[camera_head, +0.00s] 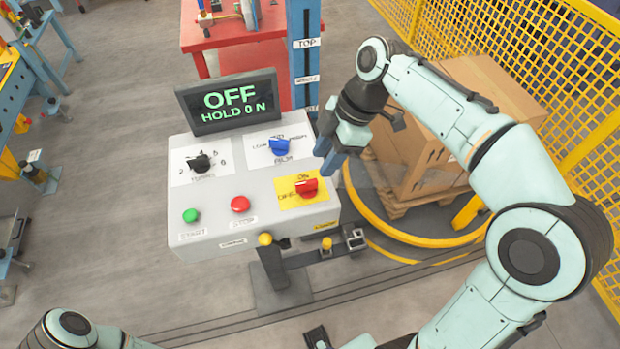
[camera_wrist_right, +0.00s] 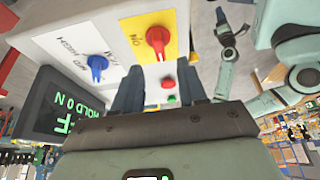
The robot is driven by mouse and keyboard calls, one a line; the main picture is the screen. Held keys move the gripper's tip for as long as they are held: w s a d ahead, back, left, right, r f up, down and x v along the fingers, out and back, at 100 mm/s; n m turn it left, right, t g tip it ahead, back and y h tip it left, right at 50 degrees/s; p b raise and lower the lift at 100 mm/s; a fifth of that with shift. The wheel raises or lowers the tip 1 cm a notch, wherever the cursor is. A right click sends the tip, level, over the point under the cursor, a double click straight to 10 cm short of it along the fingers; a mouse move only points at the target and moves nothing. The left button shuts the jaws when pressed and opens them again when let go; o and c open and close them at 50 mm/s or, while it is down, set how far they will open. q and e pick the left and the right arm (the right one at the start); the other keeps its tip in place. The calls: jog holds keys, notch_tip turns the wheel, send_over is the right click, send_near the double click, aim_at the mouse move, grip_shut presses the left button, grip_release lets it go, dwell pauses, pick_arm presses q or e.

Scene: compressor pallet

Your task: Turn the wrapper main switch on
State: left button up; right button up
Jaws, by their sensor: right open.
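The red rotary main switch (camera_head: 307,187) sits on a yellow plate at the right of a light grey control box (camera_head: 255,215). The plate bears ON above the knob and OFF to its left. It also shows in the right wrist view, the red knob (camera_wrist_right: 158,40) just beyond the fingers. The dark display (camera_head: 228,101) reads OFF and HOLD 0 N. My right gripper (camera_head: 325,165) is open and empty, close to the box's right edge above the switch; the wrist view shows its two fingers (camera_wrist_right: 160,88) apart.
A blue selector (camera_head: 279,147), black dial (camera_head: 200,163), green button (camera_head: 191,215) and red button (camera_head: 240,204) share the panel. A blue post (camera_head: 305,60) stands behind. Cardboard boxes (camera_head: 430,150) on a pallet and yellow fencing (camera_head: 480,30) are at the right.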

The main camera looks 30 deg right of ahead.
aim_at(309, 182)
jog(key=x, duration=0.7)
jog(key=shift+w+a+f+b, duration=0.15)
jog(key=shift+a+f+b, duration=0.05)
jog(key=shift+f+b, duration=0.15)
grip_shut()
